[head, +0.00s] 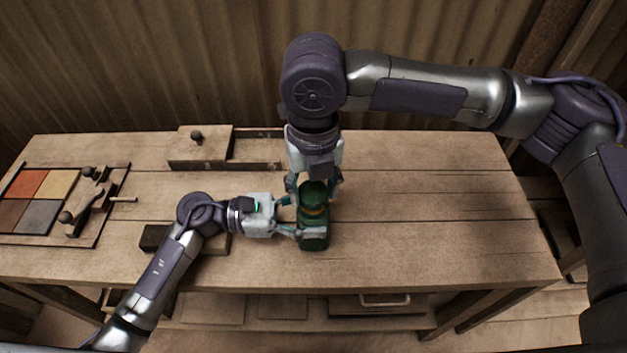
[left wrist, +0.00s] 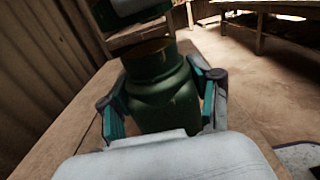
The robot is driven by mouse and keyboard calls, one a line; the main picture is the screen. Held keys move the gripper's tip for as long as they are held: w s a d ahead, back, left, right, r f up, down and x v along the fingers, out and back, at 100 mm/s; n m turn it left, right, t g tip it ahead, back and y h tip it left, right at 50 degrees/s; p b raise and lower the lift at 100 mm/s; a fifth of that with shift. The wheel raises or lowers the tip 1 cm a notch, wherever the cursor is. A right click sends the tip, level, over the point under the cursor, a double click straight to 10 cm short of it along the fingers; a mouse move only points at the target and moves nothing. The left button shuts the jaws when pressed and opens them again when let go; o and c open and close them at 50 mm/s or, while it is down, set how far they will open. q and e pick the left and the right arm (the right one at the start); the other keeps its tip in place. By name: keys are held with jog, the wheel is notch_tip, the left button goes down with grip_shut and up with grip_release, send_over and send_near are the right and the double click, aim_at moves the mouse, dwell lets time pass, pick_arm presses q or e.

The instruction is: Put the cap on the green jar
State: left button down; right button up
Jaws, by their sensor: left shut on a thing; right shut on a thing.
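The green jar (head: 313,241) stands upright on the workbench near its middle. My left gripper (head: 304,219) comes from the left and is shut around it. In the left wrist view the jar (left wrist: 162,100) sits between the two fingers, its open mouth showing a brown inside. The dark green cap (head: 314,190) is held by my right gripper (head: 315,181), which reaches down from above and is shut on it. The cap (left wrist: 138,8) also shows at the top of the left wrist view, above the jar mouth and apart from it, partly cut off.
A wooden block with a knob (head: 200,147) stands at the back. A dark block (head: 155,238) lies near my left arm. The workbench (head: 430,210) is clear at right.

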aim_at(313, 223)
dwell(0.4)
jog(key=shift+f, duration=0.9)
jog(key=shift+f, duration=0.55)
